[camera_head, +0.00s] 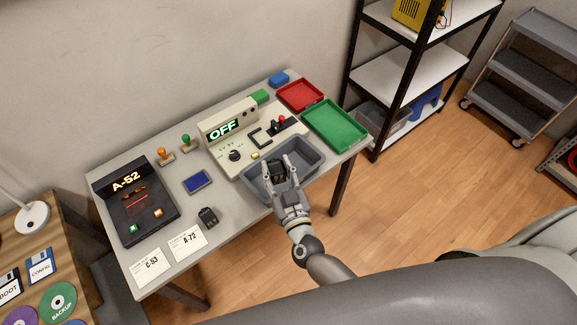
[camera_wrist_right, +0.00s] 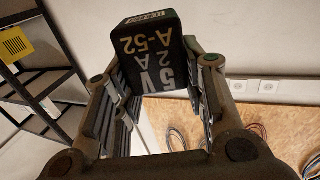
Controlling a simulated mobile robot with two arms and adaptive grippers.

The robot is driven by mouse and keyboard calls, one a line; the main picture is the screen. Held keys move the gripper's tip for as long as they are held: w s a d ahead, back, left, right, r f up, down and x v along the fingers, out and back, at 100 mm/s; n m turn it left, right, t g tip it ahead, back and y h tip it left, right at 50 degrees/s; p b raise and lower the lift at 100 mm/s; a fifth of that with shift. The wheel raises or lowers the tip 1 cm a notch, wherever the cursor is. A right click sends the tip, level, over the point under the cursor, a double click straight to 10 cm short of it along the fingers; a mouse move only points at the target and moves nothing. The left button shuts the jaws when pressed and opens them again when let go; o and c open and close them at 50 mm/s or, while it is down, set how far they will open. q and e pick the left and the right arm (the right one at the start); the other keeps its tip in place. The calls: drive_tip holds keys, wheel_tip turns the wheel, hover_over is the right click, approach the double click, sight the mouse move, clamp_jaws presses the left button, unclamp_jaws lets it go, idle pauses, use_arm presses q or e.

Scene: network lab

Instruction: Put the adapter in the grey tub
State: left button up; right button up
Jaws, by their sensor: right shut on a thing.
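My right gripper (camera_head: 279,168) is shut on a black adapter (camera_wrist_right: 155,55), held between its two fingers. In the right wrist view the adapter's label reads 5V 2A A-52, upside down. In the head view the held adapter (camera_head: 277,172) is a small dark block between the fingers. The gripper and adapter are over the grey tub (camera_head: 318,160) at the table's front edge. I cannot tell how high above the tub's floor the adapter is. My left gripper is not in view.
Another dark adapter-like block (camera_head: 208,216) lies on the table near cards C-53 (camera_head: 151,267) and A-72 (camera_head: 187,242). A black device showing A-52 (camera_head: 135,198) stands left. An OFF-display device (camera_head: 232,125) stands behind the tub. Green (camera_head: 336,123) and red (camera_head: 300,96) trays lie right.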

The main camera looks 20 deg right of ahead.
use_arm(q)
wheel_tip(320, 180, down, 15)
drive_tip(key=b, duration=1.3)
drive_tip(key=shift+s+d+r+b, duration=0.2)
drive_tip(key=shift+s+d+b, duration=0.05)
drive_tip(key=shift+b, duration=0.1)
use_arm(e)
drive_tip(key=w+d+f, duration=0.6)
drive_tip(key=w+f, duration=0.2)
drive_tip(key=f, duration=0.3)
drive_tip(key=shift+w+d+f, duration=0.2)
drive_tip(key=shift+f, duration=0.1)
drive_tip(key=shift+f+b, duration=0.4)
drive_tip(key=shift+f, duration=0.2)
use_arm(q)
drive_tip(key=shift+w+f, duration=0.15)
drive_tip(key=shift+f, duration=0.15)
use_arm(e)
drive_tip(key=o, duration=1.1)
